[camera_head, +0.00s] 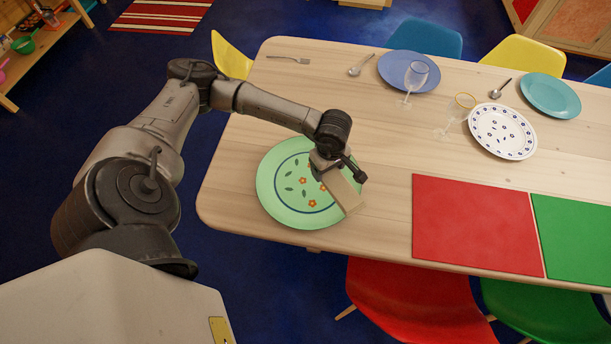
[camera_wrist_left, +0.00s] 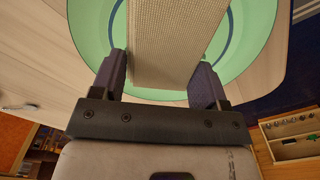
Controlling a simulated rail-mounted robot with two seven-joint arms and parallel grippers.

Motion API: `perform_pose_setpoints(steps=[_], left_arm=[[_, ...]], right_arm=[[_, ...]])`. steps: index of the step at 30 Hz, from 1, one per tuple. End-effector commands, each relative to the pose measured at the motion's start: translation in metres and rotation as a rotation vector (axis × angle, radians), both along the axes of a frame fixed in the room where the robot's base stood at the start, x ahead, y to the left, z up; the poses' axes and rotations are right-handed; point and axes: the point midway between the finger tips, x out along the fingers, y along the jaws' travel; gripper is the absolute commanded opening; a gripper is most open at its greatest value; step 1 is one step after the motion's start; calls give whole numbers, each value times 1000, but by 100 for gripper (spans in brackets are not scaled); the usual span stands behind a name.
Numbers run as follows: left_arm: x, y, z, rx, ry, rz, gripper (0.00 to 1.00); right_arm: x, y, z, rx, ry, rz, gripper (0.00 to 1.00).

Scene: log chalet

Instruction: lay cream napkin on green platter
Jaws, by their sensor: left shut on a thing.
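The green platter (camera_head: 270,186) with orange flowers and a blue ring lies near the left end of the wooden table. My left gripper (camera_head: 338,174) is over the platter's right part, shut on the cream napkin (camera_head: 344,192). The napkin is a folded, flat strip reaching toward the platter's right rim. In the left wrist view the napkin (camera_wrist_left: 170,45) lies between the two fingers, with the platter (camera_wrist_left: 92,30) behind it. I cannot tell whether the napkin touches the platter. My right gripper is not in view.
A red mat (camera_head: 470,225) and a green mat (camera_head: 575,238) lie right of the platter. A blue plate (camera_head: 395,75), a wine glass (camera_head: 415,75), a patterned white plate (camera_head: 503,132) and a teal plate (camera_head: 550,96) stand farther back. The table between is clear.

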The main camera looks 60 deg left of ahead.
Motion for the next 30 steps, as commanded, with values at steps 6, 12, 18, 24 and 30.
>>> perform_pose_setpoints(steps=[6,12,18,24,30], left_arm=[[-18,43,-22,6,5,21,46],[-32,77,-46,4,5,18,46],[-40,97,-60,3,1,15,46],[-42,102,-67,2,0,14,46],[-43,102,-92,1,2,15,46]], right_arm=[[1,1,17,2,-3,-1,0],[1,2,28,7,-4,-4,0],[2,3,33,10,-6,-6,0],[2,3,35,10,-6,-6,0],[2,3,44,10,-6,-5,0]])
